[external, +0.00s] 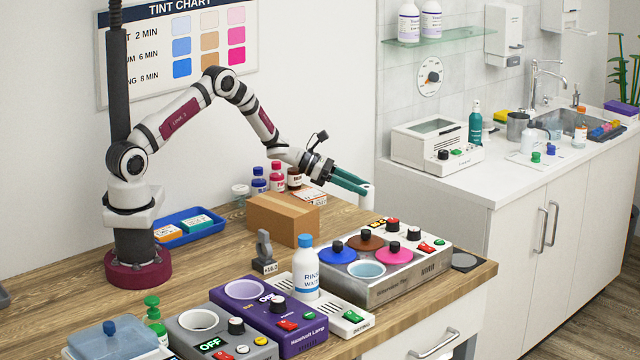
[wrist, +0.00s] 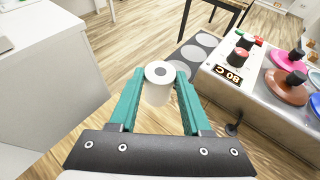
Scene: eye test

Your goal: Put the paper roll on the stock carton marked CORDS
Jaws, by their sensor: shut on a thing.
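The white paper roll (wrist: 157,92) is held upright between the two teal fingers of my gripper (wrist: 161,76) in the wrist view. In the external view my gripper (external: 358,184) is in the air above the back right of the wooden table, and a bit of the roll (external: 366,194) shows at its fingertips. A plain brown carton (external: 285,217) stands on the table, to the left of and below my gripper. No CORDS mark is readable on it from here. A small labelled item (external: 310,197) shows just behind it, its writing too small to read.
A steel warmer (external: 385,280) with coloured lids stands below my gripper, near the table's right edge. A rinse water bottle (external: 306,270), a dark upright bracket (external: 264,250) and a purple lamp unit (external: 268,318) stand in front of the carton. Small bottles (external: 277,177) stand behind it.

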